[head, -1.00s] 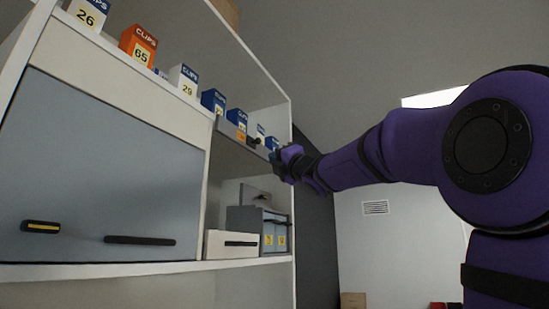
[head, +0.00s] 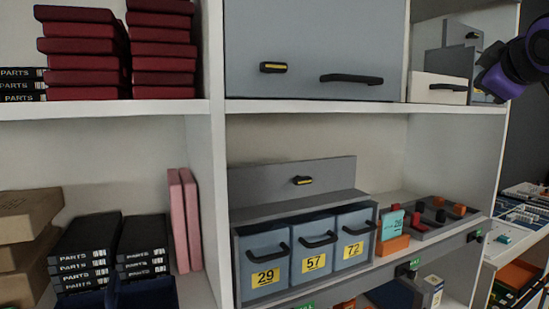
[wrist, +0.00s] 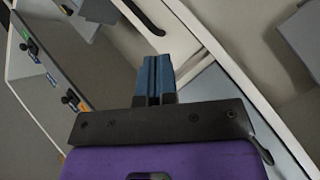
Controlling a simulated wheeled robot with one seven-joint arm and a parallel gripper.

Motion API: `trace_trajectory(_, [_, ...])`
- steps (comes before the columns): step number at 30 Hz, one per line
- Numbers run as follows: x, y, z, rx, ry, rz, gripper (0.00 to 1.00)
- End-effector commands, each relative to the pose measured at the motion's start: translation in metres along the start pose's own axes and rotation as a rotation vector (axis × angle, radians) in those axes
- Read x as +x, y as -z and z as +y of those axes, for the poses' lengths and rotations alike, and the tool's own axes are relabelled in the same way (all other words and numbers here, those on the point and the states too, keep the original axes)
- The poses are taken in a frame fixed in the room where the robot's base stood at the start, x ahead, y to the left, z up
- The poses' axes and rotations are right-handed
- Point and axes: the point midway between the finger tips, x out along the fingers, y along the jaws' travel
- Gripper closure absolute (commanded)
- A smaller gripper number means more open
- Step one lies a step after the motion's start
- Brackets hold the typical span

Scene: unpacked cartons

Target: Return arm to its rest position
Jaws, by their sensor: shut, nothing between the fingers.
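My purple arm (head: 522,62) shows only in part at the upper right of the head view, in front of the right edge of the shelf unit (head: 216,180). In the wrist view my gripper (wrist: 154,66) has its two blue fingers together, shut and empty. In the head view its fingertips cannot be made out clearly.
A white drawer box (head: 436,90) stands close to my arm on the upper shelf. A big grey-blue door (head: 310,45) is left of it. Below, a grey rack holds blue bins (head: 265,270) marked 29, 57 and 72. Dark red boxes (head: 85,62) are stacked at upper left.

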Motion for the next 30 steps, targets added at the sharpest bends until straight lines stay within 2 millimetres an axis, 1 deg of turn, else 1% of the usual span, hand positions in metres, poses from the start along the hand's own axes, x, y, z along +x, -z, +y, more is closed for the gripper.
trace_trajectory(1, [-0.01, -0.009, -0.03, 0.081, 0.075, -0.045, 1.0])
trace_trajectory(2, [-0.015, -0.016, -0.048, 0.134, 0.121, -0.079, 1.0])
trace_trajectory(3, [-0.023, -0.024, -0.072, 0.2, 0.18, -0.125, 1.0])
trace_trajectory(5, [-0.037, -0.037, -0.106, 0.294, 0.264, -0.2, 1.0])
trace_trajectory(6, [-0.048, -0.045, -0.129, 0.349, 0.319, -0.252, 1.0])
trace_trajectory(8, [-0.065, -0.058, -0.161, 0.428, 0.395, -0.333, 1.0])
trace_trajectory(9, [-0.077, -0.065, -0.18, 0.474, 0.441, -0.387, 1.0])
trace_trajectory(12, [-0.104, -0.083, -0.221, 0.564, 0.535, -0.515, 1.0])
trace_trajectory(15, [-0.127, -0.095, -0.249, 0.623, 0.599, -0.614, 1.0])
trace_trajectory(18, [-0.14, -0.103, -0.265, 0.654, 0.634, -0.677, 1.0])
trace_trajectory(21, [-0.146, -0.106, -0.271, 0.667, 0.646, -0.704, 1.0])
trace_trajectory(30, [-0.146, -0.106, -0.271, 0.668, 0.647, -0.706, 1.0])
